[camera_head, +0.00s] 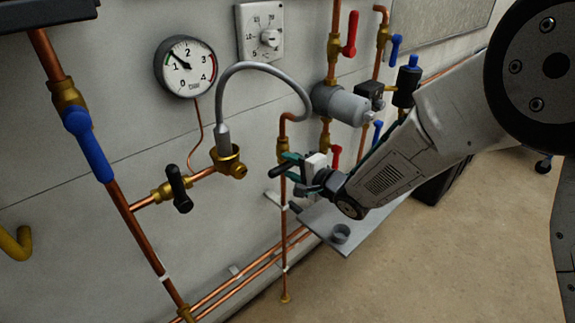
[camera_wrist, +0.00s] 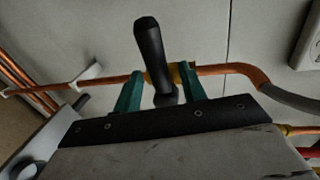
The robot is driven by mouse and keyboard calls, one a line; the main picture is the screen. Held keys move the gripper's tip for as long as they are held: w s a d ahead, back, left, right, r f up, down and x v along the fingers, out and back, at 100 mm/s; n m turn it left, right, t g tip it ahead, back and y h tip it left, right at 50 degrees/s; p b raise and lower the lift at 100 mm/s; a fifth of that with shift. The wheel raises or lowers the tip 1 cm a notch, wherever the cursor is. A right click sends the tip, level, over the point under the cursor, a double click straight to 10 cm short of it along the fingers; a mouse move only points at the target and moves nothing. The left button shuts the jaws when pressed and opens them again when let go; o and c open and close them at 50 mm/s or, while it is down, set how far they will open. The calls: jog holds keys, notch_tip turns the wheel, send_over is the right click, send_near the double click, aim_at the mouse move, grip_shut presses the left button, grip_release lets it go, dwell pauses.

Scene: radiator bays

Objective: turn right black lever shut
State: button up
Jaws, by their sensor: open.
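The right black lever (camera_wrist: 150,50) stands out across a copper pipe at a brass valve (camera_wrist: 182,72) in the wrist view. In the head view its dark handle (camera_head: 277,171) shows just left of my gripper, partly hidden. My gripper (camera_head: 292,163) is open at the vertical pipe below the grey hose's bend. In the wrist view its two green fingers (camera_wrist: 160,92) stand on either side of the lever's lower part, with gaps showing. I cannot tell whether either finger touches it. Another black lever (camera_head: 179,188) sits on the left branch pipe.
A pressure gauge (camera_head: 186,67) and a grey hose (camera_head: 262,68) are above left of my gripper. A grey shelf (camera_head: 357,225) with a small cup (camera_head: 341,233) lies below. A blue lever (camera_head: 88,143) is at far left, a red lever (camera_head: 351,34) above right. The floor in front is clear.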

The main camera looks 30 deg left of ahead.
jog(key=v, duration=0.6)
dwell(0.4)
jog(key=w+d+f+n+t+h, duration=0.15)
jog(key=d+f+n+h, duration=0.25)
jog(key=d+f+h, duration=0.4)
jog(key=d+r+n+g+h, duration=0.1)
jog(key=d+r+h, duration=0.2)
jog(key=d, duration=0.6)
jog(key=d+r+n+h, duration=0.1)
jog(key=d+r+h, duration=0.15)
jog(key=d, duration=0.75)
jog(key=s+d+r+m+g, duration=0.1)
jog(key=s+d+r, duration=0.5)
jog(key=s+d, duration=0.2)
jog(key=s+d+r+m+g+h, duration=0.1)
jog(key=s+d+r, duration=0.5)
jog(key=s+d, duration=0.2)
jog(key=s+d+r+g, duration=0.1)
jog(key=s+d+r, duration=0.5)
jog(key=s+d, duration=0.2)
jog(key=shift+s+d+m+h, duration=0.35)
jog(key=shift+s+d+m, duration=0.05)
jog(key=shift+d, duration=0.95)
